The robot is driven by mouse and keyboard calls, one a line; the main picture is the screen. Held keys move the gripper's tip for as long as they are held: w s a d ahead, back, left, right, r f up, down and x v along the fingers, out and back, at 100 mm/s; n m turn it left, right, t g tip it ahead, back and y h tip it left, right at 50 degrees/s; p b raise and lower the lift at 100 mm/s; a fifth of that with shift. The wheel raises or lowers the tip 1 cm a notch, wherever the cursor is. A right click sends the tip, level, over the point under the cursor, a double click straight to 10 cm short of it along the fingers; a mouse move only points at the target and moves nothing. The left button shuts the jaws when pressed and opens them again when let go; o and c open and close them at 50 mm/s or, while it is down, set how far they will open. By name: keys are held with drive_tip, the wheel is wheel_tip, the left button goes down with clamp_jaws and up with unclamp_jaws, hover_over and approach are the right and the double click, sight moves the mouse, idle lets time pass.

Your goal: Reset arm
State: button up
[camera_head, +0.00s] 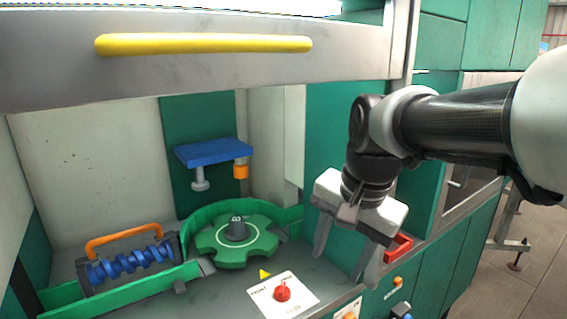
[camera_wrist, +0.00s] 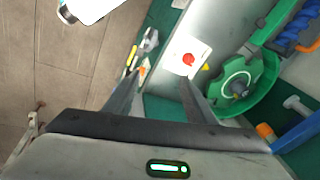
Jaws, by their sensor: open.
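My gripper (camera_head: 346,262) is at the right front of the cabinet opening, its fingers pointing down and spread apart. Nothing is between them. In the wrist view the fingers of my gripper (camera_wrist: 158,95) reach up the picture, apart and empty, over the cabinet's front edge. My arm comes in from the right of the head view. No amber bottle can be made out for certain; a small orange cylinder (camera_head: 241,169) sits under a blue block (camera_head: 213,152) at the back.
A green star-shaped wheel (camera_head: 262,246) sits inside a green curved guard. A blue screw (camera_head: 133,264) with an orange handle (camera_head: 122,240) is at left. A red knob (camera_head: 282,291) sits on a white plate. A red tray (camera_head: 398,248) is beside my gripper. A yellow bar (camera_head: 204,44) crosses the raised front.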

drive_tip(key=s+d+r+n+t+p, duration=0.1)
drive_tip(key=s+d+n+p, duration=0.1)
drive_tip(key=s, duration=0.3)
drive_tip(key=s+d+r+n+t+h+p, duration=0.1)
drive_tip(key=s+d+n+p, duration=0.1)
drive_tip(key=s+n, duration=0.3)
drive_tip(key=shift+s+d+t, duration=0.25)
drive_tip(key=shift+s+t, duration=0.05)
drive_tip(key=shift+s, duration=0.25)
